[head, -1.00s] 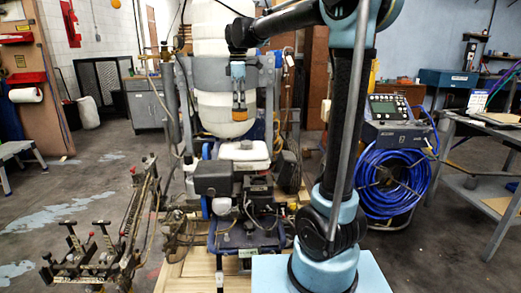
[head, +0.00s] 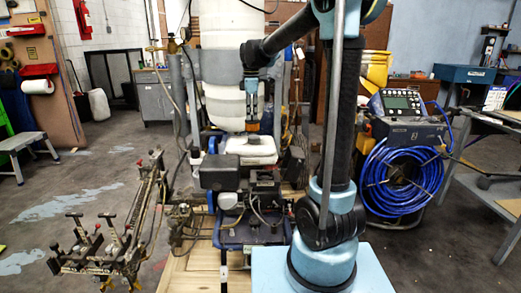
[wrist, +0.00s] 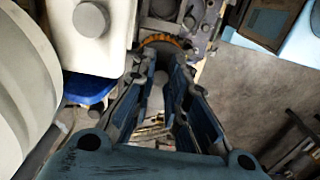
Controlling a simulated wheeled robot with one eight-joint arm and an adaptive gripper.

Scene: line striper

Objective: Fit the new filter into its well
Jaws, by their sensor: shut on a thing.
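My gripper (head: 252,112) hangs pointing down in front of the white tank, above the engine of the line striper (head: 240,190). In the wrist view my gripper (wrist: 164,62) has its two blue-grey fingers shut on the filter (wrist: 161,40), a grey round piece with an orange ribbed rim at the fingertips. In the head view the filter is only a small orange patch at the fingertips. Grey engine parts lie beyond it in the wrist view. I cannot make out the well, and cannot tell whether the filter touches anything.
The white tank (head: 222,60) stands close behind my gripper. A white box-shaped part (head: 250,148) sits on the engine below it. A blue hose reel (head: 400,175) stands to the right. The floor at left front holds a metal lever frame (head: 110,240).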

